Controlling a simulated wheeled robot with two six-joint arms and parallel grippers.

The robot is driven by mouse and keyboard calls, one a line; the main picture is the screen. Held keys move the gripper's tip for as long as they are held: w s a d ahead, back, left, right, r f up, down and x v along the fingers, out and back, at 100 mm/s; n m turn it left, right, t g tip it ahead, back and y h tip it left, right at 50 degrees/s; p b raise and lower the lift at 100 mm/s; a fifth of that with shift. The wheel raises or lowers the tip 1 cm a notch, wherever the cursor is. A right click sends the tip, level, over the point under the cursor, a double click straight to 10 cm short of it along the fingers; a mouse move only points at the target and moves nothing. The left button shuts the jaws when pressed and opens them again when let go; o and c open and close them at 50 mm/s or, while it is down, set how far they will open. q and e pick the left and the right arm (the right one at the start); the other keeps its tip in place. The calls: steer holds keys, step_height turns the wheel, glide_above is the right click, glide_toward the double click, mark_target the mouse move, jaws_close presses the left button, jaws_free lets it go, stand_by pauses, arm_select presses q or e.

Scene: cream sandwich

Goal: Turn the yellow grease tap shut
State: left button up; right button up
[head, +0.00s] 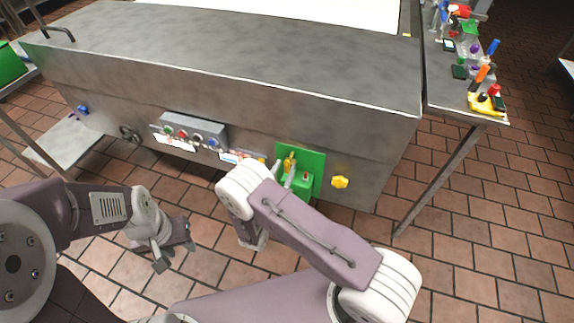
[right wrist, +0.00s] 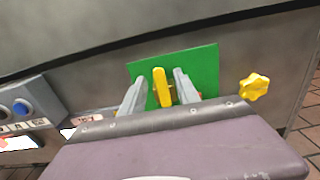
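The yellow grease tap (head: 289,160) has an upright yellow lever on a green panel (head: 315,160) on the front of the steel appliance. In the right wrist view the tap lever (right wrist: 160,88) stands between the two grey fingers of my right gripper (right wrist: 159,88). Small gaps show on both sides, so the fingers look open around it. The lower part of the tap is hidden behind my gripper. In the head view my right gripper (head: 282,173) is at the green panel, partly covered by its arm. My left gripper (head: 174,255) is open and empty, low above the tiled floor.
A yellow star-shaped knob (head: 340,182) sits right of the green panel. A control box (head: 188,132) with coloured buttons and a handwheel (head: 130,133) are to the left. A side table (head: 455,100) with bottles stands at the right. Floor below is clear.

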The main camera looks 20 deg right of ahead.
steer(key=shift+x, duration=1.25)
jaws_close()
steer(key=shift+s+d+m, duration=0.1)
steer(key=shift+m, duration=0.2)
steer(key=m, duration=0.1)
steer(key=d+m, duration=0.1)
steer(key=m, duration=0.1)
steer(key=shift+s+f+m, duration=0.15)
steer(key=shift+s+m, duration=0.15)
steer(key=shift+s, duration=0.05)
steer(key=m, duration=0.1)
steer(key=d+m, duration=0.1)
steer(key=m, duration=0.1)
steer(key=s+f+m, duration=0.1)
steer(key=shift+d+m+b, duration=0.15)
steer(key=shift+m+b, duration=0.15)
steer(key=shift+b, duration=0.1)
steer(key=m, duration=0.1)
steer(key=f+m, duration=0.1)
steer(key=m, duration=0.1)
steer(key=m+b, duration=0.1)
steer(key=shift+s+d+f, duration=0.2)
steer(key=shift+d+f, duration=0.05)
steer(key=shift+d, duration=0.15)
steer(key=shift+s+d+f+m+b, duration=0.1)
steer(key=shift+f+m+b, duration=0.25)
steer(key=shift+m, duration=0.9)
steer(key=shift+f+m+b, duration=0.25)
steer(key=shift+f+m, duration=0.15)
steer(key=shift+m, duration=0.85)
